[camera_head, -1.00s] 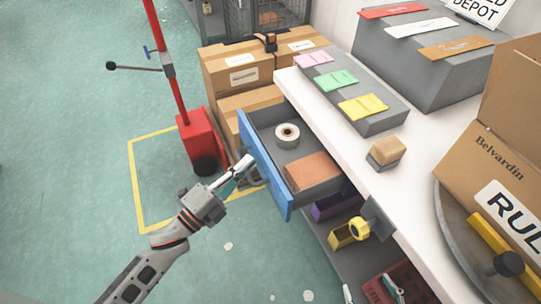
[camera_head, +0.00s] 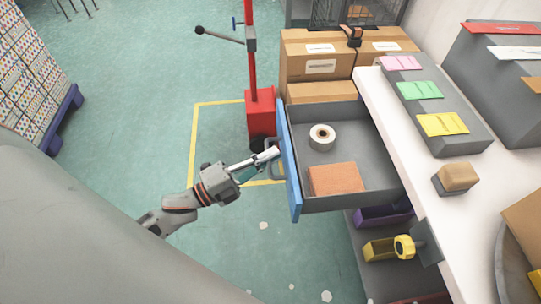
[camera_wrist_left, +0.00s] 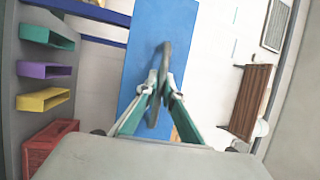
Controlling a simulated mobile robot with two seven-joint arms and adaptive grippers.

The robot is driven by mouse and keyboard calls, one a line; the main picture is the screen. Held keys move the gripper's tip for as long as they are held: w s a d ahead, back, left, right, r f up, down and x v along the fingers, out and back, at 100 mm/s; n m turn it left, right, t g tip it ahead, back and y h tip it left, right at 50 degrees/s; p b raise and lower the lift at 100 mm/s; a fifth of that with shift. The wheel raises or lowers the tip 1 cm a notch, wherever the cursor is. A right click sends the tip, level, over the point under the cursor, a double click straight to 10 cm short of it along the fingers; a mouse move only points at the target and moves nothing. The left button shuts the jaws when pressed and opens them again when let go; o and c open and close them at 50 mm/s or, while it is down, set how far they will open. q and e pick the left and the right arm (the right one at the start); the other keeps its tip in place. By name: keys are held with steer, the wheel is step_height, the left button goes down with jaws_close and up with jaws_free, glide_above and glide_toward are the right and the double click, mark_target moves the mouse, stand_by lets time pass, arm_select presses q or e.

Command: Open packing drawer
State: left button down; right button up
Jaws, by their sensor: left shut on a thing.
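The packing drawer (camera_head: 375,112) is grey inside with a blue front (camera_head: 289,165), and it stands pulled out from under the white bench top. A roll of tape (camera_head: 322,136) and a reddish-brown block (camera_head: 336,179) lie inside it. My left gripper (camera_head: 274,153) is shut on the drawer's grey handle, at the outer side of the blue front. In the left wrist view, the fingers (camera_wrist_left: 158,88) close around the dark handle (camera_wrist_left: 164,58) in front of the blue panel. My right gripper is not in view.
The white bench (camera_head: 408,125) carries colored cards and a small box (camera_head: 456,178). Purple (camera_head: 385,215) and yellow (camera_head: 385,249) bins sit on the shelf below. A red post base (camera_head: 261,115) and cartons (camera_head: 318,62) stand beyond the drawer.

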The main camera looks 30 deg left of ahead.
arm_select(q)
steer(key=c, duration=2.4)
jaws_free()
steer(key=shift+c, duration=0.2)
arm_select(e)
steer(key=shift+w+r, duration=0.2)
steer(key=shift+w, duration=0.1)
arm_select(q)
steer(key=v, duration=1.2)
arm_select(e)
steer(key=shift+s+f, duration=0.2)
arm_select(q)
steer(key=shift+a, duration=0.1)
